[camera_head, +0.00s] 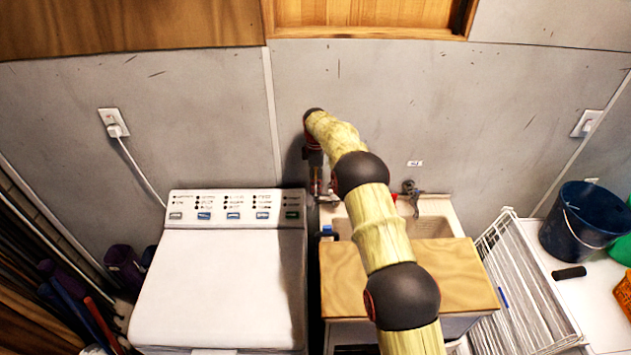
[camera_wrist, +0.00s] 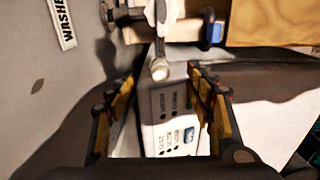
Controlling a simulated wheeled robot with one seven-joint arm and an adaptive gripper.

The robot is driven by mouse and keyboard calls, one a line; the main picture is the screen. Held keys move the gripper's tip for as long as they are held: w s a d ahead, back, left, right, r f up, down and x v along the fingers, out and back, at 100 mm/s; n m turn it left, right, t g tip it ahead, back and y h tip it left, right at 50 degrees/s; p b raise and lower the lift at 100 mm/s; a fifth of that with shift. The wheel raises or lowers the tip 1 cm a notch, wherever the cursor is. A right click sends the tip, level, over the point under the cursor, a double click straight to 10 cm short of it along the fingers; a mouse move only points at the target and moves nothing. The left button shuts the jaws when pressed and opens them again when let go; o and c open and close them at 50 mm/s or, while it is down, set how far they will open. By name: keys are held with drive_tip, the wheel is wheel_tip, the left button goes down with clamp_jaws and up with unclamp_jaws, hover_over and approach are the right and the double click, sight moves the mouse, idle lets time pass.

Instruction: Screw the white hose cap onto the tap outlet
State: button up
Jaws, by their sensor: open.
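In the wrist view a grey tap (camera_wrist: 160,45) with a white part at its top shows just beyond my gripper (camera_wrist: 161,85). Its spout ends in a pale round tip between the two yellow-padded fingers, with gaps on both sides. I cannot tell whether that tip is the bare outlet or the white hose cap; no separate cap is clear. My gripper is open and nothing is held in it. In the head view my gripper (camera_head: 316,180) is by the wall, between washer and sink, and my arm hides much of that spot.
The white washing machine (camera_head: 220,285) stands left; its control panel (camera_wrist: 172,120) shows between my fingers. The sink (camera_head: 433,226) with a wooden board (camera_head: 455,275) stands right, with another tap (camera_head: 410,188). A drying rack (camera_head: 525,290) and dark bucket (camera_head: 580,222) are farther right.

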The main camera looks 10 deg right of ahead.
drive_tip(key=shift+f+b, duration=0.5)
drive_tip(key=shift+f, duration=0.8)
drive_tip(key=c, duration=0.3)
clamp_jaws()
idle(1.6)
drive_tip(key=m, duration=0.4)
drive_tip(key=shift+m, duration=0.9)
drive_tip(key=m, duration=0.3)
drive_tip(key=shift+m, duration=1.3)
